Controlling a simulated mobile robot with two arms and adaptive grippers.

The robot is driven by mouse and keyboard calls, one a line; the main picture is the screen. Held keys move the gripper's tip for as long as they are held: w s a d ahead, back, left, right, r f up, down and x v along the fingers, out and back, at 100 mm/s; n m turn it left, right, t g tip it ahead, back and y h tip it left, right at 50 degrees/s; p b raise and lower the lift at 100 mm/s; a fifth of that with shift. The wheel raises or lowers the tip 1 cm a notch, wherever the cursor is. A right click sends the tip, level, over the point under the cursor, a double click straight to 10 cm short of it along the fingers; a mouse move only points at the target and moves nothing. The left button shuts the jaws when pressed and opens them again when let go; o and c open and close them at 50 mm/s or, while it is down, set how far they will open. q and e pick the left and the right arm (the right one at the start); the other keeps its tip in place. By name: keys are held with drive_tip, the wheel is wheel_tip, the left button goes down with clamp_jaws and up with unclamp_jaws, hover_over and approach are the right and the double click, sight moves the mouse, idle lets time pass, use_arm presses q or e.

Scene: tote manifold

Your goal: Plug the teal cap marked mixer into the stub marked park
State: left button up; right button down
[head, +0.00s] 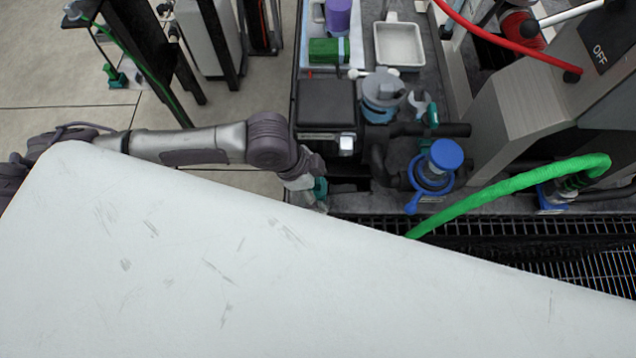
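My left arm comes in from the left, and its gripper (312,190) points down at the near left edge of the grey bench. A small teal piece (320,187) shows right at its fingertips; it may be the teal cap, but no marking is readable. The fingers are small and partly hidden, so I cannot tell if they are closed on it. Another teal piece (433,116) sits on the dark piping to the right. A blue round cap (446,154) tops a stub with a blue ring. I cannot identify the stub marked park. My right gripper is not in view.
A large scuffed white panel (200,270) fills the foreground and hides what lies below. A green hose (510,188) arches at right above black grating (580,262). A black box (326,103), blue-grey jar (382,92) and white tray (399,46) crowd the bench.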

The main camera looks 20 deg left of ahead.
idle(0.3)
use_arm(q)
drive_tip(key=v, duration=1.2)
drive_tip(key=shift+s, duration=0.1)
